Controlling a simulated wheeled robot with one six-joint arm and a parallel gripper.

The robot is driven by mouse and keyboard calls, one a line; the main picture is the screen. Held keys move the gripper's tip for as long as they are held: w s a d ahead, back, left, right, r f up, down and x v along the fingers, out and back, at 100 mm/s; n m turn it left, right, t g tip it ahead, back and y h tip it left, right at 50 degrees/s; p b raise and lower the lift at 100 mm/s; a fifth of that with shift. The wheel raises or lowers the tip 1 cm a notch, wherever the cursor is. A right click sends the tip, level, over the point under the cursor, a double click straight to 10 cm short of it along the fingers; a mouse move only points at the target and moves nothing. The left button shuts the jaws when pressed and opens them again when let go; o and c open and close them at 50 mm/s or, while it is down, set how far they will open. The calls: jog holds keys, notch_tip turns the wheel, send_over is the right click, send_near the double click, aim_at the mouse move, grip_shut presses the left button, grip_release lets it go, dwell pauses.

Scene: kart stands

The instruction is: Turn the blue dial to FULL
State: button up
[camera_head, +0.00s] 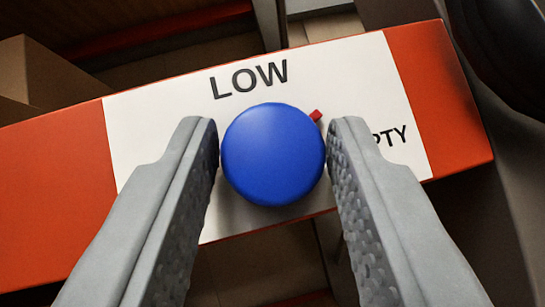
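The round blue dial (273,155) sits on a white label plate (150,118) in the middle of the camera_head view. Its small red pointer (316,115) points up and right, between the word LOW (249,79) at the top and a partly covered word ending in "PTY" (390,137) at the right. No FULL mark shows. My gripper (273,150) has one grey finger on each side of the dial. Both finger pads lie against its left and right edges, with no clear gap at its widest part. The fingers hide parts of the plate.
The plate is fixed on a long orange-red bar (50,190) that runs tilted across the view. A brown box-like shape (40,80) is at the upper left. A dark rounded object (500,45) is at the upper right, close to the bar's end.

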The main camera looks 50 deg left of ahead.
jog(key=c, duration=0.5)
